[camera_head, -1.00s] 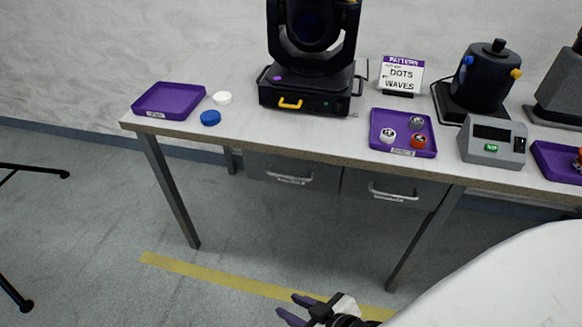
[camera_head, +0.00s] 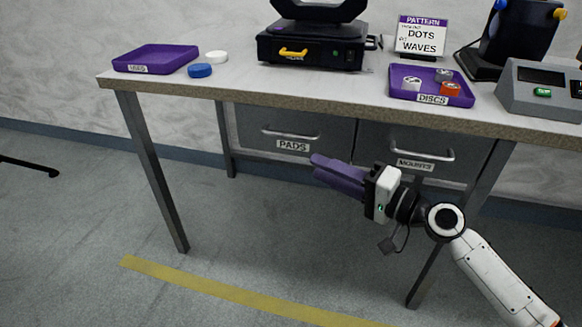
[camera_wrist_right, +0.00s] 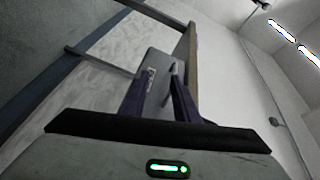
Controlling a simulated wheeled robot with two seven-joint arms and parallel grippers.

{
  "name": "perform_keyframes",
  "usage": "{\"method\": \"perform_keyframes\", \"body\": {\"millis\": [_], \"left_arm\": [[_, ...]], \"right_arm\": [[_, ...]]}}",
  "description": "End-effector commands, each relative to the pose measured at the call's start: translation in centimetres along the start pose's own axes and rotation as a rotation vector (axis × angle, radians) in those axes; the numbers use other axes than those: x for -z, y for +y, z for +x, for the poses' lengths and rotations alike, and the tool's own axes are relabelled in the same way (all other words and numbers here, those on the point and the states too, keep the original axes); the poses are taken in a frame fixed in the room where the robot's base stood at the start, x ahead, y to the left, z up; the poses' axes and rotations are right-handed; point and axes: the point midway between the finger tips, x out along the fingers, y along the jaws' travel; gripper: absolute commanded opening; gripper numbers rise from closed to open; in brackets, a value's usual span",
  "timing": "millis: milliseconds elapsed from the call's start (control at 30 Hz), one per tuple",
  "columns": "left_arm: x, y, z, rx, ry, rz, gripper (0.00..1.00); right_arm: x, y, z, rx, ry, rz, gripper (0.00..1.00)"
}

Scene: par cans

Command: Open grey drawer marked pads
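The grey drawer marked PADS (camera_head: 255,128) hangs under the tabletop, left of a second grey drawer marked MOUNTS (camera_head: 385,139). It is shut, with a silver bar handle (camera_head: 290,134) above its label. My right gripper (camera_head: 318,169) is in front of and below the drawers, fingers pointing left, touching nothing that I can see. In the right wrist view its two purple fingers (camera_wrist_right: 160,92) stand apart with nothing between them. A grey drawer front (camera_wrist_right: 155,64) shows beyond them, its label too small to read. My left gripper is out of view.
The table (camera_head: 240,94) has dark metal legs. On it are a purple tray (camera_head: 155,58), a DISCS tray (camera_head: 432,94) with several discs, blue and white caps, a stage light (camera_head: 312,46) and a grey device (camera_head: 540,90).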

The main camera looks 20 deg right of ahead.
Motion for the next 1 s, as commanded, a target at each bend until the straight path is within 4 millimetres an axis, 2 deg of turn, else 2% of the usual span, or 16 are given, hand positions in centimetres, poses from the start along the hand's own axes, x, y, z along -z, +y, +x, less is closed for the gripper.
{"method": "perform_keyframes", "body": {"millis": [33,100,267,367,700,833,1000], "left_arm": [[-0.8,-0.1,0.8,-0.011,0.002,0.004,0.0],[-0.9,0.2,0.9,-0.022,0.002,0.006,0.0],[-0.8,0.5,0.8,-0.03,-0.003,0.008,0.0],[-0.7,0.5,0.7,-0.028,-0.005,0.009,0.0],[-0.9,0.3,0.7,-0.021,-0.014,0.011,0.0],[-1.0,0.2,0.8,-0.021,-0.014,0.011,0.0],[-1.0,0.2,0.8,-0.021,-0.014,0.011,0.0]], "right_arm": [[0.8,-0.1,0.1,0.036,0.005,0.031,0.28],[1.7,-1.1,0.2,0.071,0.006,0.07,0.28],[2.5,-2.5,0.7,0.104,0.006,0.108,0.28],[2.6,-2.8,1.8,0.105,0.006,0.109,0.28],[2.6,-3.3,7.8,0.105,0.007,0.108,0.28],[2.5,-3.4,9.4,0.104,0.006,0.108,0.28],[2.5,-3.4,10.3,0.102,0.005,0.107,0.28]]}}
